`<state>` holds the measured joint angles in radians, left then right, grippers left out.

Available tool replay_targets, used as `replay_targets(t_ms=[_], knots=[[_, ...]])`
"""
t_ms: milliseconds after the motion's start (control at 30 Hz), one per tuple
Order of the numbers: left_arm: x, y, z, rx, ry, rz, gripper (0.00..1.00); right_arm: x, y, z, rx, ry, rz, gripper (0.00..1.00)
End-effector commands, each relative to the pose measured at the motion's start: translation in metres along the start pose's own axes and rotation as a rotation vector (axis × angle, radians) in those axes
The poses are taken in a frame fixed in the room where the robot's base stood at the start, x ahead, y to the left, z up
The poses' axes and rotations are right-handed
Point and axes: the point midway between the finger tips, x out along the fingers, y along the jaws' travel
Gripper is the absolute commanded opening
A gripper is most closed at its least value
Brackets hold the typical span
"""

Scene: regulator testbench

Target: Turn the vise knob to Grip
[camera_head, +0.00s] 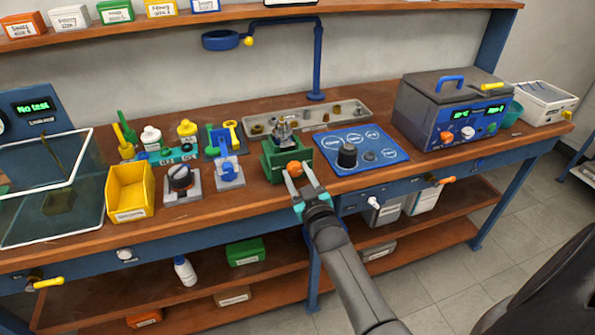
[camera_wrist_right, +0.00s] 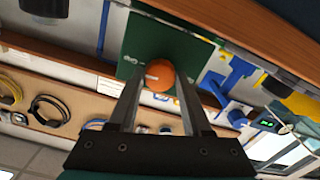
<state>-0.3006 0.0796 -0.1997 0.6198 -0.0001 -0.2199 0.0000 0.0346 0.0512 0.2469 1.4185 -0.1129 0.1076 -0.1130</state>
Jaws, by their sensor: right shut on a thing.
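The green vise (camera_head: 286,158) stands on the workbench near its front edge, with a metal part held in its top. Its orange knob (camera_head: 294,169) is on the front face, and it also shows in the right wrist view (camera_wrist_right: 159,75) with a pale pointer mark. My right gripper (camera_head: 300,175) reaches up from the front and is shut on the orange knob, one finger on each side in the right wrist view. The lettering beside the knob on the green face (camera_wrist_right: 136,60) is too small to read. My left gripper is not in view.
A blue panel (camera_head: 384,160) with a black knob lies right of the vise. A blue-and-white fixture (camera_head: 229,172), a black-knobbed unit (camera_head: 182,184) and a yellow bin (camera_head: 130,207) stand to its left. A grey tray (camera_head: 355,107) lies behind. The space in front of the bench is open.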

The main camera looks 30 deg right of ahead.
Motion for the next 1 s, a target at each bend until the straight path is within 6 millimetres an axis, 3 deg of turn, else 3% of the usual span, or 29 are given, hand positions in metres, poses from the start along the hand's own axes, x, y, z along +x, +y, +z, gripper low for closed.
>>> replay_targets(t_ms=[733,767,1000], knots=[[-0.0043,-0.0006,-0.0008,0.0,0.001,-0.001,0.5,0.0001,0.0004,0.0002,0.089,0.0,0.0,0.0],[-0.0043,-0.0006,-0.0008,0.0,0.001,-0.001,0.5,0.0001,0.0004,0.0002,0.089,0.0,0.0,0.51],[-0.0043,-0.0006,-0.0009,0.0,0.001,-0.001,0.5,0.0,0.0001,0.0002,0.087,0.0,0.0,0.78]])
